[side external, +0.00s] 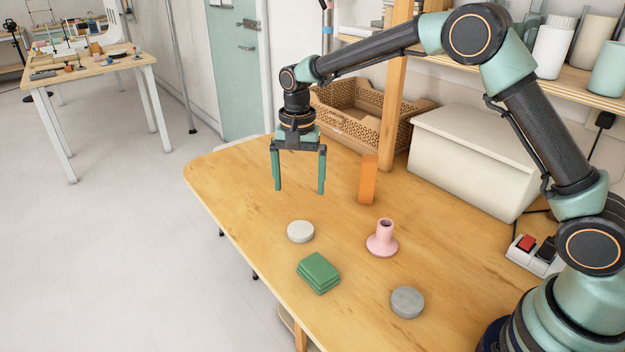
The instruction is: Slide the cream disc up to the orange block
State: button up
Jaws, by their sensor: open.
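The cream disc (301,232) lies flat on the wooden table, left of centre. The orange block (367,180) stands upright farther back and to the right of the disc, with a clear gap between them. My gripper (299,190) hangs above the table with its two green fingers pointing down and spread apart. It is open and empty. It appears above and behind the cream disc, to the left of the orange block, and touches neither.
A pink flared piece (382,240) stands right of the disc. A green stacked block (318,273) and a grey disc (407,302) lie nearer the front. The table's left edge (212,202) is bare.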

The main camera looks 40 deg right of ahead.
aim_at(301, 228)
notch_tip(301, 228, down, 12)
dwell(0.6)
jog(key=c, duration=1.4)
jog(key=shift+s+d, duration=0.1)
jog(key=shift+d, duration=6.7)
jog(key=o, duration=1.4)
jog(key=shift+r, duration=0.15)
